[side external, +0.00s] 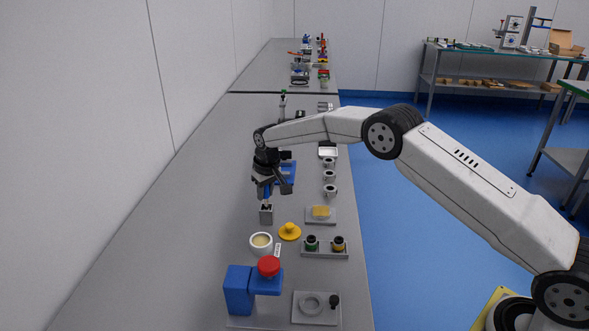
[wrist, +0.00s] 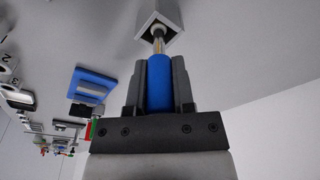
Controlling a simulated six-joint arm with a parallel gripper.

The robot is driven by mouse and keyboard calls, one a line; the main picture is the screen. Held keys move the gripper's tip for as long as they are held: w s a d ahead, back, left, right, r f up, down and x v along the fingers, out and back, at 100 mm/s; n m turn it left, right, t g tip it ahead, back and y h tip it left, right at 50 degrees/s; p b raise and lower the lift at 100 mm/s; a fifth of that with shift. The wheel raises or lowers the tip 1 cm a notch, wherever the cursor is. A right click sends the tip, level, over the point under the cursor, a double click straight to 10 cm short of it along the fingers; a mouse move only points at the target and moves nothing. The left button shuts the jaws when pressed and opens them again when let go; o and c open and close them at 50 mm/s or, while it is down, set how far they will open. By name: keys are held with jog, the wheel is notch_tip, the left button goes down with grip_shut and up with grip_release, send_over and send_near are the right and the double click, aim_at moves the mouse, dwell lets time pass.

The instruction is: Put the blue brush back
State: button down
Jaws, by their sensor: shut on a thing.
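The blue brush (side external: 267,192) hangs in my gripper (side external: 268,187), bristle end down, in the side external view. In the wrist view my gripper (wrist: 159,66) is shut on its blue handle (wrist: 159,88), one finger on each side. Its metal ferrule (wrist: 159,46) points at a small grey square holder (wrist: 146,22), and the brush's end shows at the holder's open mouth. I cannot tell how deep the end sits inside. In the side external view the grey holder (side external: 266,215) stands upright on the bench directly below the brush.
A white tub (side external: 261,250) and a yellow lid (side external: 290,232) stand in front of the holder. A blue stand with a red knob (side external: 269,266) is nearer. A jar rack (side external: 325,253) and sponge tray (side external: 331,219) lie right. A blue tray (side external: 288,170) lies behind. The bench's left is clear.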

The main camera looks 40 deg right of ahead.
jog(key=shift+f, duration=0.65)
jog(key=shift+f, duration=0.15)
jog(key=shift+c, duration=2.3)
grip_release()
notch_tip(320, 180, up, 12)
jog(key=s, duration=0.1)
jog(key=shift+s, duration=0.4)
jog(key=shift+s, duration=0.1)
jog(key=s+d+f, duration=0.1)
jog(key=s, duration=1.6)
jog(key=s+d+f, duration=0.1)
jog(key=s+f, duration=0.1)
jog(key=s, duration=1.5)
jog(key=shift+s+f+t, duration=0.3)
jog(key=shift+s+t, duration=0.05)
jog(key=shift+t, duration=0.05)
